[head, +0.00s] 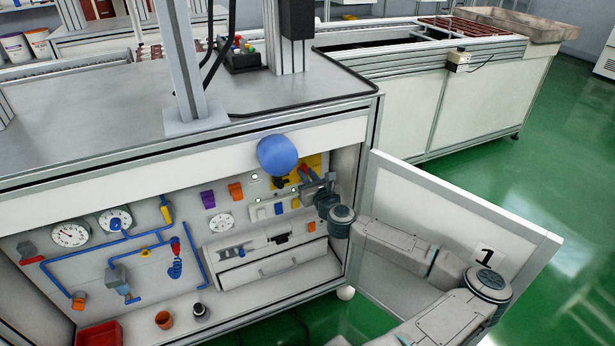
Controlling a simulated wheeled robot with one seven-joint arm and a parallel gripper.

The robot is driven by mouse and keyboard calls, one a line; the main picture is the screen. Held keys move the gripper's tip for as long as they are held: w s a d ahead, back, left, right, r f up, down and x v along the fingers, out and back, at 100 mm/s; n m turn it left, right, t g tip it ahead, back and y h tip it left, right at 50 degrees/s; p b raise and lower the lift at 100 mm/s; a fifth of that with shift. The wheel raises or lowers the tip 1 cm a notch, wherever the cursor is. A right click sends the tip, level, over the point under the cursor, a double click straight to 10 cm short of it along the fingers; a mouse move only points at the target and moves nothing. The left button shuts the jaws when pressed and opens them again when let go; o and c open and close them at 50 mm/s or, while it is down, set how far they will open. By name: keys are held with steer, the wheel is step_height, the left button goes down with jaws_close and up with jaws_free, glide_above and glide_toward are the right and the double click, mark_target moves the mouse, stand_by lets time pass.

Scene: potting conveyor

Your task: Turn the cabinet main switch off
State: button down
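The cabinet main switch shows as a yellow plate (316,160) with a red handle (303,171), at the upper right of the open cabinet's back panel. The blue ball and my gripper cover part of it, so I cannot tell which way the handle points. My arm reaches in from the lower right, past the open door. My gripper (306,187) is at the lower edge of the yellow plate, close to the red handle. Its fingertips are small and partly lost against the panel, so I cannot tell whether they touch the handle or are open.
A blue ball (277,155) is just left of the switch, at the cabinet's upper edge. The open door (385,200) stands to the right, behind my arm. Gauges, blue pipes and a drawer (270,272) fill the panel. A red bin (100,334) and small pots sit below.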

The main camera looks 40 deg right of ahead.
steer(key=shift+n, duration=0.4)
steer(key=shift+a+f+n+b, duration=0.1)
steer(key=shift+n, duration=2.7)
steer(key=shift+a+f+n+b, duration=0.1)
steer(key=shift+f+n, duration=0.05)
steer(key=shift+n, duration=2.65)
steer(key=shift+a+f+n+b, duration=0.1)
steer(key=shift+n, duration=2.7)
steer(key=c, duration=1.4)
jaws_free()
steer(key=shift+d, duration=0.1)
